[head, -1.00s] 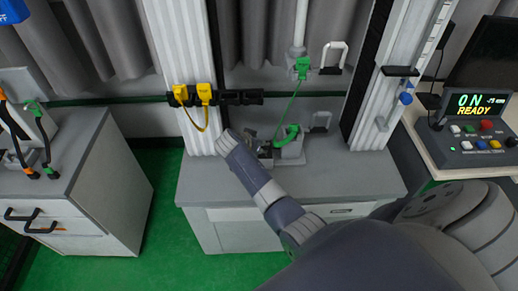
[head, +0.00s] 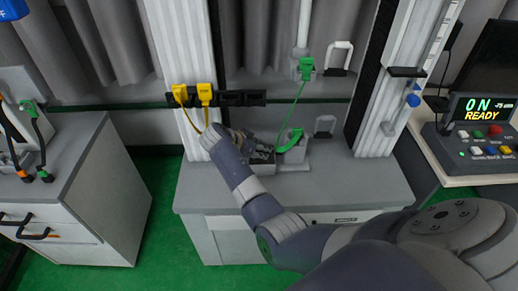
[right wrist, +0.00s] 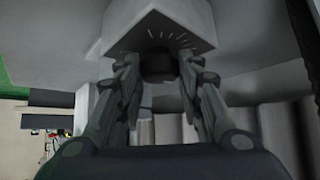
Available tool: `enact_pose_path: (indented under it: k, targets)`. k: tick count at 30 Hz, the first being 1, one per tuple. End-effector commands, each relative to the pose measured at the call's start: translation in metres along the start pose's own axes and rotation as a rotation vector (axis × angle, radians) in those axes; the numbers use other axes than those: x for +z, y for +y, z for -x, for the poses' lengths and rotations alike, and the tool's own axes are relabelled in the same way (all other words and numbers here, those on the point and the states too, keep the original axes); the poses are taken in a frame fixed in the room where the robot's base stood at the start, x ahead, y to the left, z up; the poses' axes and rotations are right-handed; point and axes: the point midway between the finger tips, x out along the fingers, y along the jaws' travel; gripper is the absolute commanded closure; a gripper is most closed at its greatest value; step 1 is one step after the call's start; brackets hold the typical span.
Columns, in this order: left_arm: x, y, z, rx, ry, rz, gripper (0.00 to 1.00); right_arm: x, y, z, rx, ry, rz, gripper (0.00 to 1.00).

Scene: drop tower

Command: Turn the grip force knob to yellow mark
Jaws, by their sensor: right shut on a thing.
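The grip force knob (right wrist: 158,66) is a dark round knob under a pale housing (right wrist: 165,25) in the right wrist view. Fine light tick marks fan out around it; I cannot make out a yellow mark or where the knob points. My right gripper (right wrist: 159,88) has its fingers on both sides of the knob, shut on it. In the head view my right gripper (head: 258,152) is at the small grey fixture on the cabinet, and my wrist hides much of it; the knob is hidden there. My left gripper is not in view.
The grey cabinet top (head: 350,185) is mostly clear. A green cable (head: 297,110) hangs beside my gripper, and yellow plugs (head: 205,94) sit on a black rail behind. White columns flank the space. A console (head: 480,125) reading ON READY stands at the right.

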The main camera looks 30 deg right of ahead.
Motion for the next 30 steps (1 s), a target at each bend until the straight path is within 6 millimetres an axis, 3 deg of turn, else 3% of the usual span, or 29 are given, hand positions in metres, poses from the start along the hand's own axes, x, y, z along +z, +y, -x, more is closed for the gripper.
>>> enact_pose_path:
  k: [2, 3, 5, 17, 30]
  targets:
    - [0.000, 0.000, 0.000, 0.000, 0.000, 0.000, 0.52, -0.001, 0.000, 0.000, 0.000, 0.000, 0.000, 0.90]
    - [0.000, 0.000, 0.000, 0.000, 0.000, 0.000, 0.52, -0.001, 0.000, 0.000, 0.000, 0.000, 0.000, 0.57]
    - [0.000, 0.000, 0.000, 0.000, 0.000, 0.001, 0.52, -0.001, 0.000, 0.000, -0.001, 0.000, 0.000, 0.48]
    - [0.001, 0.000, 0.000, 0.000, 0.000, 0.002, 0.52, 0.000, -0.001, 0.006, -0.002, 0.000, 0.001, 0.48]
    - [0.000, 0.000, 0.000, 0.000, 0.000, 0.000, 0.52, 0.000, 0.000, 0.069, -0.001, 0.000, 0.001, 0.48]
